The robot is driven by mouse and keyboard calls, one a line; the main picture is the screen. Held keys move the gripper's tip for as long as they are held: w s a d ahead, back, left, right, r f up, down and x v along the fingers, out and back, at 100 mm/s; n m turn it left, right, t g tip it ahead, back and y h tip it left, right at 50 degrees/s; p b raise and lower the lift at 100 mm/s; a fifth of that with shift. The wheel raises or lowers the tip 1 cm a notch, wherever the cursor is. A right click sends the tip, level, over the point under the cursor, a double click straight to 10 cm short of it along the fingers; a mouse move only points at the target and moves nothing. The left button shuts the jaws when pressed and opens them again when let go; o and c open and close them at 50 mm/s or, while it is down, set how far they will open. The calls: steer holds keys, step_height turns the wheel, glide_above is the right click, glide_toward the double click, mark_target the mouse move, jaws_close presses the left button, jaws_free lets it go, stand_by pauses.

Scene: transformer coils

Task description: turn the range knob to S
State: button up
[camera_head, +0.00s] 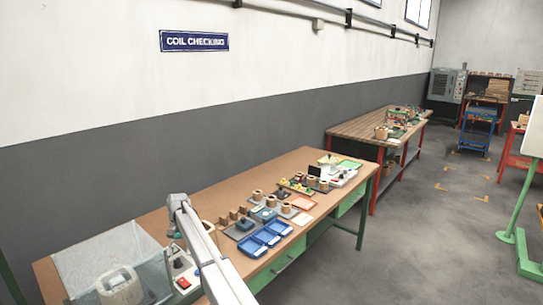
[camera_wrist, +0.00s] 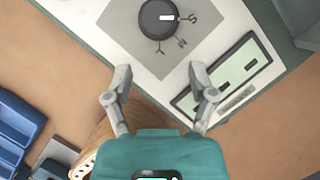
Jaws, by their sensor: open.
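The range knob (camera_wrist: 148,17) is a round black dial at the top of the wrist view, on a grey panel (camera_wrist: 125,30) of a pale instrument. The letters S, M and Y are printed around its right and lower sides. The knob's white pointer mark lies on its right side, in line with the S (camera_wrist: 192,19). My gripper (camera_wrist: 160,72) is open and empty, its fingertips apart below the knob and not touching it. In the head view my arm covers part of the instrument (camera_head: 181,263), and I cannot make out the knob there.
A dark-framed meter window (camera_wrist: 240,65) is right of my gripper. Blue trays (camera_wrist: 18,125) lie at the left, also seen in the head view (camera_head: 264,238). A clear cover over a coil (camera_head: 120,285) stands left of the instrument. Several coils stand further along the bench.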

steer(key=shift+w+a, duration=0.1)
steer(key=shift+w, duration=0.5)
steer(key=shift+t, duration=0.4)
steer(key=d, duration=0.3)
steer(key=s+d, duration=0.1)
steer(key=d, duration=0.3)
steer(key=s+d, duration=0.1)
steer(key=d, duration=0.2)
steer(key=shift+s+d+r+p, duration=0.15)
steer(key=shift+s+r+p, duration=0.05)
steer(key=shift+p, duration=0.2)
steer(key=s+d+r+t+p, duration=0.1)
steer(key=s+d, duration=0.8)
steer(key=d, duration=0.5)
steer(key=s+d+r+t+p, duration=0.1)
steer(key=s+d, duration=0.9)
steer(key=d, duration=0.3)
steer(key=s+d+r+m+t+p, duration=0.1)
steer(key=s+d+p, duration=0.1)
steer(key=s+d, duration=0.7)
steer(key=d, duration=0.5)
steer(key=shift+s+d+t, duration=0.15)
steer(key=shift+d+t, duration=0.2)
steer(key=shift+t, duration=0.05)
steer(key=shift+c, duration=1.1)
